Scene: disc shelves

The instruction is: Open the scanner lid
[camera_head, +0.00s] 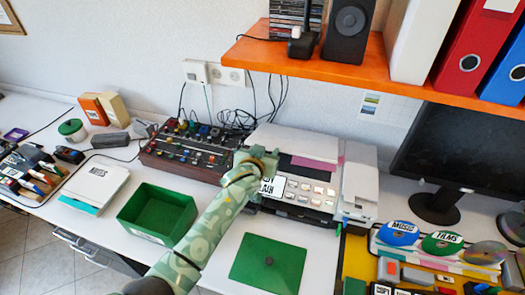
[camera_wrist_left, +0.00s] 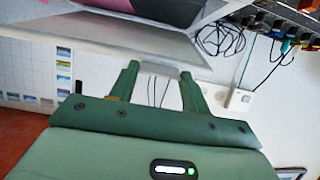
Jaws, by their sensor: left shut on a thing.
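The scanner (camera_head: 354,178) is a light grey and white machine right of the middle in the head view. Its pale lid (camera_head: 290,139) is raised at an angle, and a pink sheet (camera_head: 315,163) shows on the dark bed below it. In the left wrist view the lid (camera_wrist_left: 125,38) is a grey slab, with the pink sheet (camera_wrist_left: 180,8) beyond it. My left gripper (camera_head: 265,160) is at the lid's left side. Its fingers (camera_wrist_left: 160,85) are shut on a small grey tab at the lid's edge. My right gripper is not in view.
An orange shelf (camera_head: 300,56) with a speaker and binders overhangs the scanner. A mixer panel (camera_head: 185,152) is to the left, a green bin (camera_head: 158,211) in front of it. A green cover (camera_head: 268,262) lies before the scanner. A dark monitor (camera_head: 455,148) is to the right.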

